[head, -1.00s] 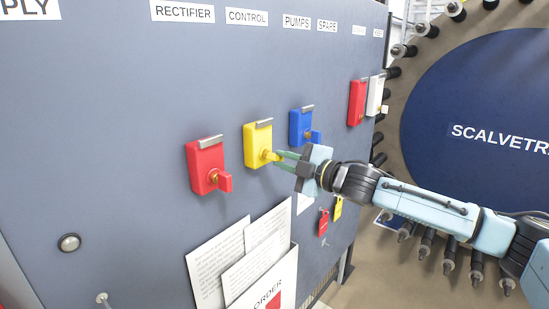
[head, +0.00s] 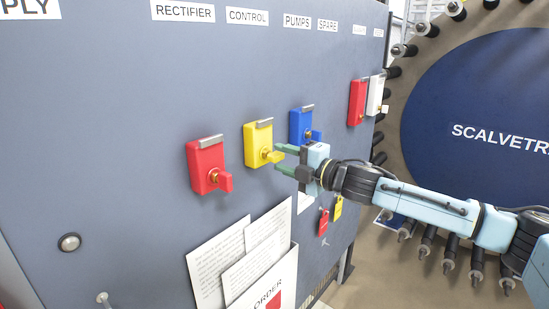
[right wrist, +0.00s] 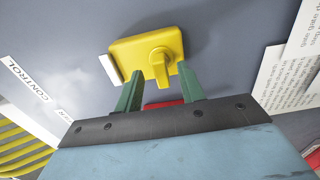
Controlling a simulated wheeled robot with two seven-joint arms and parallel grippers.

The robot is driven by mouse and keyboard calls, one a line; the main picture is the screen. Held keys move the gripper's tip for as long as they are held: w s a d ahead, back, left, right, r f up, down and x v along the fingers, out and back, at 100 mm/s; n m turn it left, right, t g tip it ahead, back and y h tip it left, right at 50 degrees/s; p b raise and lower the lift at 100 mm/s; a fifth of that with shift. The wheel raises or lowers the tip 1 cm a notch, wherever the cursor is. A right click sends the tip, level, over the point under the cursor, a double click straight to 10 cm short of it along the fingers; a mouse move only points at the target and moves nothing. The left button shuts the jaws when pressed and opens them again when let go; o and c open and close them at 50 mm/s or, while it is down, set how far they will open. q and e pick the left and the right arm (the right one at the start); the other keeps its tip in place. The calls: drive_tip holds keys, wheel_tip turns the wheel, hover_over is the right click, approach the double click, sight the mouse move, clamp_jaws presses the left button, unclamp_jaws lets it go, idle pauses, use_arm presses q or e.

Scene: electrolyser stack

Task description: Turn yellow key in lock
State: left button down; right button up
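The yellow lock (head: 257,138) is mounted on the grey cabinet panel under the CONTROL label, with its yellow key (head: 273,156) in it, the bow sticking out. My right gripper (head: 278,158) is open, its green fingers spread just off the key. In the right wrist view the lock (right wrist: 140,52) is ahead, and the key's bow (right wrist: 162,68) points toward the gap between the fingertips (right wrist: 160,80). The key looks clear of both fingers. My left gripper is not in view.
A red lock (head: 205,160) with a red key is to the left, and a blue lock (head: 301,122) with a blue key is close to the right, near my gripper. Papers (head: 222,262) stand in a holder below. Small red and yellow tags (head: 323,222) hang lower right.

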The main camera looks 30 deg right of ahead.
drive_tip(key=shift+s+f, duration=0.1)
drive_tip(key=shift+s+d+f, duration=0.1)
drive_tip(key=shift+s+d, duration=0.1)
drive_tip(key=b+v, duration=1.2)
drive_tip(key=b, duration=0.5)
drive_tip(key=shift+s, duration=0.35)
